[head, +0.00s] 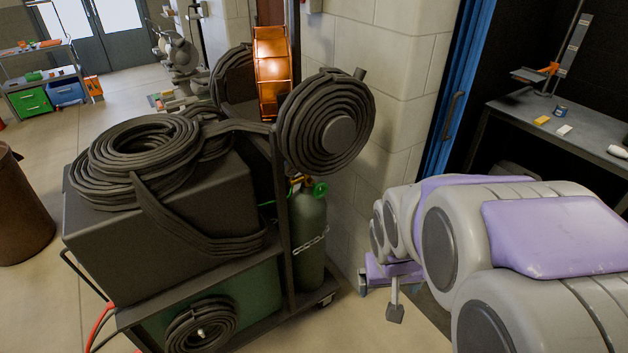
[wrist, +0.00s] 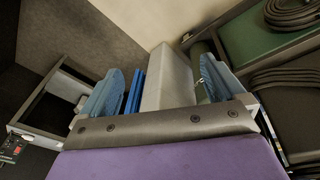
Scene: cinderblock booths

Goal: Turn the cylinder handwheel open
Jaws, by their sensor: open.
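The green gas cylinder (head: 309,240) stands upright at the back right of the welding cart in the head view, with a chain around it. Its small green handwheel (head: 320,189) is on top, just below the large hose reel. My gripper (head: 379,300) is to the right of the cylinder and lower than the handwheel, apart from both. In the wrist view my gripper (wrist: 160,88) shows two blue-grey fingers spread wide, with nothing held between them. The handwheel cannot be made out in the wrist view.
The welding cart (head: 190,290) carries a dark box with coiled hose (head: 140,150). The hose reel (head: 325,122) overhangs the cylinder. A workbench (head: 560,130) is at right. Open floor lies at left.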

